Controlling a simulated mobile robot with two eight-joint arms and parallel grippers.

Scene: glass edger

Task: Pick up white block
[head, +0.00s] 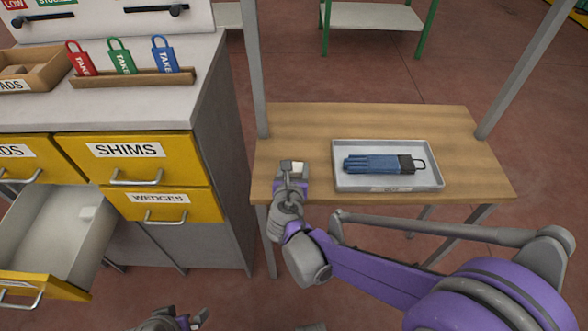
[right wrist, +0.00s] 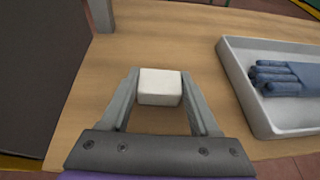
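A small white block (right wrist: 160,87) sits between the two fingertips of my right gripper (right wrist: 161,92) in the right wrist view. The fingers touch or nearly touch both its sides, and my gripper looks shut on it. In the head view my right gripper (head: 292,172) is over the left front part of the wooden table (head: 380,120), and the white block (head: 298,166) shows at its tips. I cannot tell whether the block rests on the table or hangs just above it. My left gripper (head: 187,319) is low at the bottom edge, open and empty.
Table posts (head: 257,70) rise at the back corners.

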